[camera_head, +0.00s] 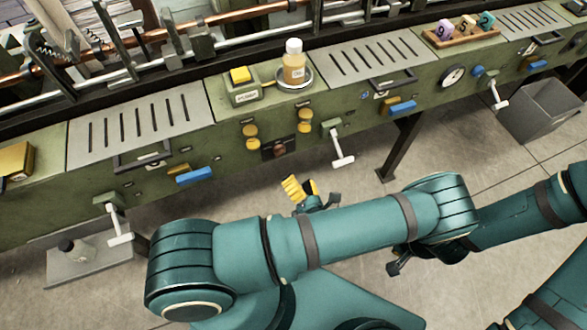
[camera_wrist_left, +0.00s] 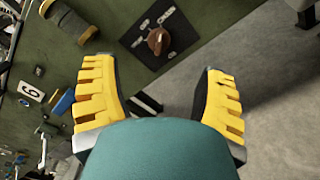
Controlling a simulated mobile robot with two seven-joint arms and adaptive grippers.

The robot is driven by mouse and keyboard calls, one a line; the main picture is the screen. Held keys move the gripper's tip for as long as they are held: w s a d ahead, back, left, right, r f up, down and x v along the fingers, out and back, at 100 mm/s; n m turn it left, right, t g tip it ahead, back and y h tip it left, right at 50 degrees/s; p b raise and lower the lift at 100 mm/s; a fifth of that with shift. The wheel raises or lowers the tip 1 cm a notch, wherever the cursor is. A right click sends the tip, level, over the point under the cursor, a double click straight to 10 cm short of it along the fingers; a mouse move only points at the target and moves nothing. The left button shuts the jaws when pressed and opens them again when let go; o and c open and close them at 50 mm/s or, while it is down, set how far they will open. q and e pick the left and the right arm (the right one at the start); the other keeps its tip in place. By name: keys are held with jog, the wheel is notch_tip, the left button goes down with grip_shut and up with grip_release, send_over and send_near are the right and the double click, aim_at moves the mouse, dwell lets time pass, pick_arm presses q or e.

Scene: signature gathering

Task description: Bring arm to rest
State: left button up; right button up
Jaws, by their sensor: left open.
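My left gripper (camera_head: 302,188) shows partly in the head view, in front of the green machine's front face, with its yellow fingers partly hidden by my teal arm. In the left wrist view the yellow fingers of my left gripper (camera_wrist_left: 160,98) are spread apart with nothing between them. A dark panel with a red-brown knob (camera_wrist_left: 157,41) lies beyond the fingertips, apart from them. The same knob (camera_head: 279,149) shows in the head view, above the gripper. My right gripper cannot be made out.
The green machine (camera_head: 230,190) runs across the view, with blue handles and white levers sticking out. A bottle (camera_head: 293,63) stands on a round tray, beside a yellow button box (camera_head: 242,84). A grey bin (camera_head: 545,105) stands on the floor at right.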

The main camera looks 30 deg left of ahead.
pick_arm(q)
jog(key=shift+s+d, duration=0.25)
jog(key=shift+d, duration=0.05)
dwell(0.4)
